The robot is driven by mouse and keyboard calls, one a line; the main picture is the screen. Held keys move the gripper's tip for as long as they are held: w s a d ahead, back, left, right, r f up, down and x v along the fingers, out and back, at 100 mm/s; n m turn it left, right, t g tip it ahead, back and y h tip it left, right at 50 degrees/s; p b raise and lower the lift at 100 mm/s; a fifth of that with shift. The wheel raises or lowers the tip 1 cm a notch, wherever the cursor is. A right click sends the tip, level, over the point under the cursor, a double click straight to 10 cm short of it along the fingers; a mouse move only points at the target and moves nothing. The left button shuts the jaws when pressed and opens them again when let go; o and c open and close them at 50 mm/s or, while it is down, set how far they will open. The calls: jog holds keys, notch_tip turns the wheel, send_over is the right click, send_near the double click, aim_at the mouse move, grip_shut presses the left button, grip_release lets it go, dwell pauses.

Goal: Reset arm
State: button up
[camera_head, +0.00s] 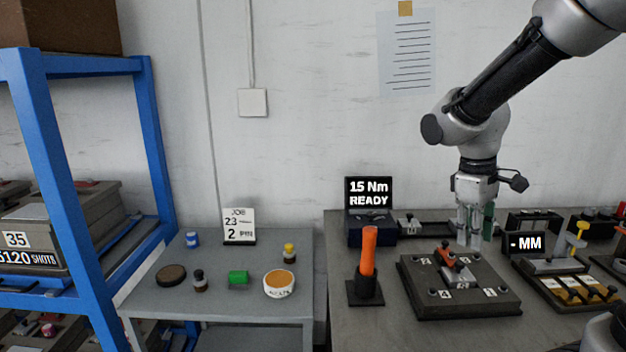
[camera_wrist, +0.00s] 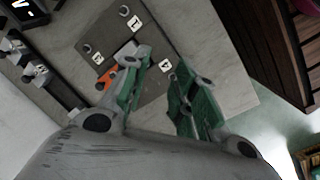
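My gripper (camera_head: 475,238) hangs pointing down from my arm, above and behind the dark numbered plate (camera_head: 425,288) on the right-hand bench. Its two fingers stand apart with green inner pads, and I see nothing between them in the wrist view (camera_wrist: 160,82). The plate carries a metal block with an orange-red part (camera_head: 447,256) at its middle and numbered labels near its corners. The plate also shows beyond the fingers in the wrist view (camera_wrist: 95,28), with the orange part partly hidden by a finger.
An orange-handled tool (camera_head: 368,252) stands upright in a holder left of the plate. A "15 Nm READY" display (camera_head: 368,191) is behind it. An "MM" gauge display (camera_head: 528,243) and a tray (camera_head: 575,291) lie right. A side table (camera_head: 222,321) and blue rack (camera_head: 157,165) stand left.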

jog(key=s+d+r+m+t+y, duration=0.1)
jog(key=s+r+m+t, duration=0.1)
jog(key=s, duration=0.5)
jog(key=s+d+r+m+t+y, duration=0.1)
jog(key=s+r+m+t, duration=0.1)
jog(key=s+r+m, duration=0.3)
jog(key=s, duration=0.2)
jog(key=shift+s+d, duration=0.35)
jog(key=shift+d, duration=0.05)
dwell(1.7)
